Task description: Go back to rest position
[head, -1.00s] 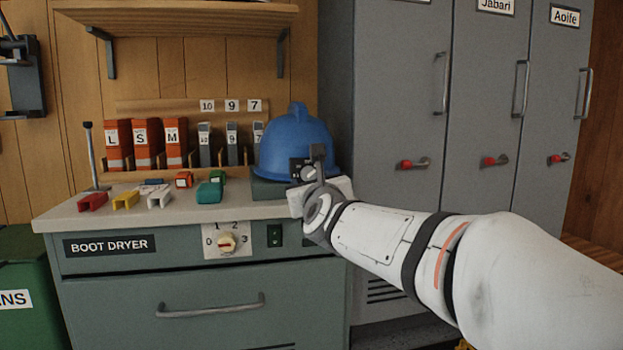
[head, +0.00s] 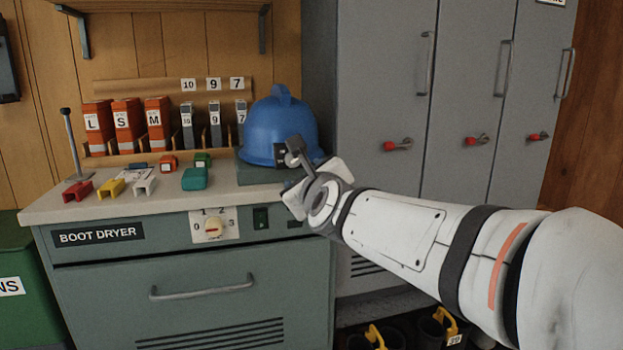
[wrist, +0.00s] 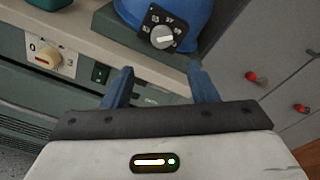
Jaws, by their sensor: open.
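My gripper (head: 296,178) is in front of the right end of the boot dryer counter, near the blue helmet. In the wrist view its two blue fingers (wrist: 160,88) stand apart with nothing between them. The blue helmet (head: 279,128) sits on a dark green block (head: 262,174) on the counter. The wrist view shows the helmet (wrist: 192,12) ahead of the fingers, with a black dial plate (wrist: 165,30) on its near side. The gripper is apart from the helmet in the wrist view.
The boot dryer (head: 180,285) has a dial (head: 213,228) and a drawer handle. Coloured clips and small blocks lie on the counter (head: 120,205). Orange and grey labelled holders stand behind. Grey lockers (head: 380,70) stand right. A green bin (head: 30,290) stands left. Boots with yellow tags (head: 376,336) are low right.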

